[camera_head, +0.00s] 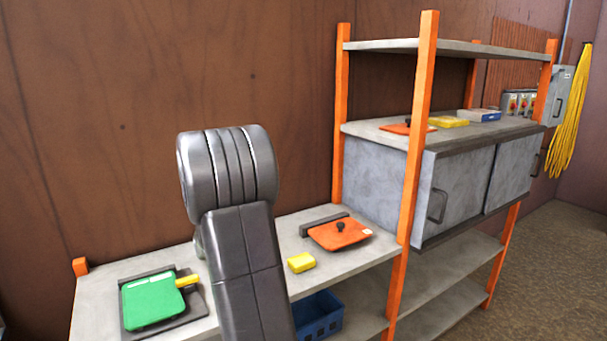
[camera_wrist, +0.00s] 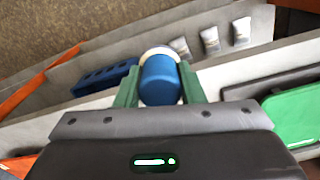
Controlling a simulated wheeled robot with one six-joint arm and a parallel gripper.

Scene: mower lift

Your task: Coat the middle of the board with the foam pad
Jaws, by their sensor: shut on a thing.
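My gripper (camera_wrist: 160,72) has green fingers, shut on a blue cylindrical piece (camera_wrist: 160,82) with a pale rim at its far end; this looks like the foam pad with its grip. In the head view my arm hides the gripper and the pad. A green board (camera_head: 152,298) lies on a dark base (camera_head: 193,306) at the left of the shelf, with a yellow piece (camera_head: 187,281) at its right edge. The green board (camera_wrist: 297,113) also shows at the right of the wrist view, apart from the pad. I cannot tell whether the pad touches the shelf.
On the same shelf (camera_head: 85,297) are a yellow block (camera_head: 301,262) and an orange plate (camera_head: 340,234) with a dark knob. A blue crate (camera_head: 318,314) and small pale packets (camera_wrist: 210,40) sit lower. Orange posts (camera_head: 413,150) and a grey cabinet (camera_head: 455,190) stand right.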

